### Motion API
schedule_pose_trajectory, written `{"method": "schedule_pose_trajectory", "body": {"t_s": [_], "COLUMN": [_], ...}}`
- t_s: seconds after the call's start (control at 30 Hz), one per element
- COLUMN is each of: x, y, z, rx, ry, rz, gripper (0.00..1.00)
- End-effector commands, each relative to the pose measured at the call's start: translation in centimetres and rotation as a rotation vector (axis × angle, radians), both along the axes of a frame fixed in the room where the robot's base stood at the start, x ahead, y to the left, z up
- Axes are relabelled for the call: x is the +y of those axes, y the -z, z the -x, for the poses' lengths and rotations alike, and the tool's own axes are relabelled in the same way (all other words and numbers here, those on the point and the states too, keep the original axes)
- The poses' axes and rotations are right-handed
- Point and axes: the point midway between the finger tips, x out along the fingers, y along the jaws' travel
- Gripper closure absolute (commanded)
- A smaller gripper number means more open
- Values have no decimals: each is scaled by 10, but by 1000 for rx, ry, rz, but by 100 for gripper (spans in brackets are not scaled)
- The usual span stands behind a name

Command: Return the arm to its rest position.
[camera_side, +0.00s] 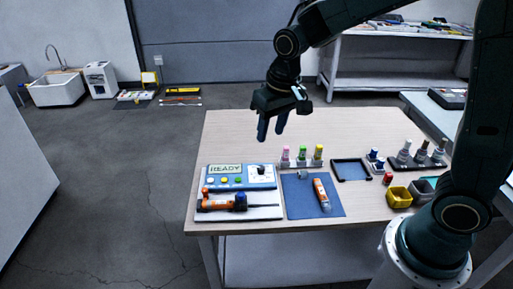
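My gripper (272,127) hangs in the air above the back left part of the wooden table (350,122), fingers pointing down. My arm reaches in from the right and bends down to the gripper. No object touches the gripper.
A panel reading READY (226,169) stands behind a tray with an orange tool (216,203). A blue mat (298,207) holds an orange-and-clear tube (322,194). The table's back is clear.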

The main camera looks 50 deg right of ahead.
Motion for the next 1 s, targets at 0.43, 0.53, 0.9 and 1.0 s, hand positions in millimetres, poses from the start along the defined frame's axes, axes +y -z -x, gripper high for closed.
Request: {"method": "schedule_pose_trajectory", "body": {"t_s": [0.43, 0.53, 0.9, 1.0], "x": [-20, -24, -34, -36], "y": [-66, -75, -92, -93], "z": [79, 97, 165, 182], "rx": [-123, -150, -247, -271], "ry": [-57, -71, -117, -129], "rz": [14, 20, 47, 55], "gripper": [60, 60, 60, 60]}}
